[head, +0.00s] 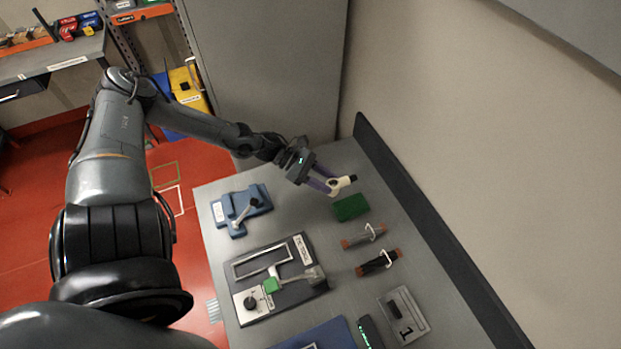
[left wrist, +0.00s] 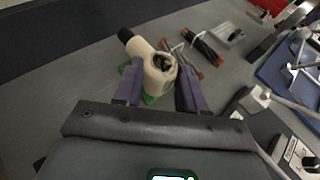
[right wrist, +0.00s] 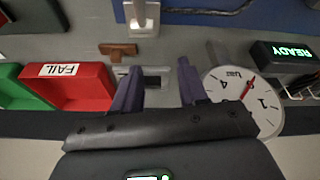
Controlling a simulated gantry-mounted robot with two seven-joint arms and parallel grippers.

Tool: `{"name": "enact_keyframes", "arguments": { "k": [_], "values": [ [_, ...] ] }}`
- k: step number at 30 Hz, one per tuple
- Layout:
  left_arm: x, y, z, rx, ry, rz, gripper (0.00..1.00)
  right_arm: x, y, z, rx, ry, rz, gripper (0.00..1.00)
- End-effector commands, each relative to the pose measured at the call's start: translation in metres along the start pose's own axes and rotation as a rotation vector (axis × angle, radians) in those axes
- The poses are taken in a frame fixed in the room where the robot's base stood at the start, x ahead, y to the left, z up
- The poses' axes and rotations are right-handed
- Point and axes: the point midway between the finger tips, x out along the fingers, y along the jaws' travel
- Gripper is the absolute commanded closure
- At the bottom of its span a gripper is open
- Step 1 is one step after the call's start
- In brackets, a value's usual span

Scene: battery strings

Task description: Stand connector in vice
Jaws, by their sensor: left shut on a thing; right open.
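My left gripper (head: 330,184) is shut on a cream connector (head: 343,185) with a dark end. It holds the connector over the far part of the bench, by a green block (head: 350,207). In the left wrist view the connector (left wrist: 158,76) sits tilted between the purple fingers, its open round socket showing. A blue fixture (head: 240,210) with a lever and a white label, which looks like the vice, stands near the bench's left edge, apart from the gripper. In the right wrist view my right gripper (right wrist: 160,85) is open, with nothing visible held.
A grey fixture (head: 280,278) with a knob stands on the bench (head: 300,220). Two brown-ended bundles (head: 363,236) lie to its right. The right wrist view shows a dial (right wrist: 243,100), a red FAIL bin (right wrist: 80,86) and a READY box (right wrist: 285,55). A dark raised edge (head: 420,215) borders the wall side.

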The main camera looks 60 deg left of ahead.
Motion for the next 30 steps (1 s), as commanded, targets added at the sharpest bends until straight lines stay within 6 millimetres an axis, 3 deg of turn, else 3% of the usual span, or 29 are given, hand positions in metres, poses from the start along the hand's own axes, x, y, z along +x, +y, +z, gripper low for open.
{"name": "enact_keyframes", "arguments": {
  "k": [8,14,21,30],
  "values": [
    [0.015,-0.003,0.029,0.002,-0.002,0.0,0.95,0.001,0.0,0.0,0.0,-0.001,0.0,0.57],
    [0.023,-0.013,0.058,-0.017,-0.004,0.033,0.95,-0.021,0.001,-0.006,0.001,-0.001,-0.001,0.57],
    [0.068,-0.062,0.12,-0.067,-0.016,0.143,0.95,-0.058,0.001,-0.019,0.007,0.001,-0.006,0.57],
    [0.123,-0.096,0.201,-0.184,-0.016,0.412,0.95,-0.09,0.001,-0.029,0.01,0.002,-0.008,0.57]
  ]
}}
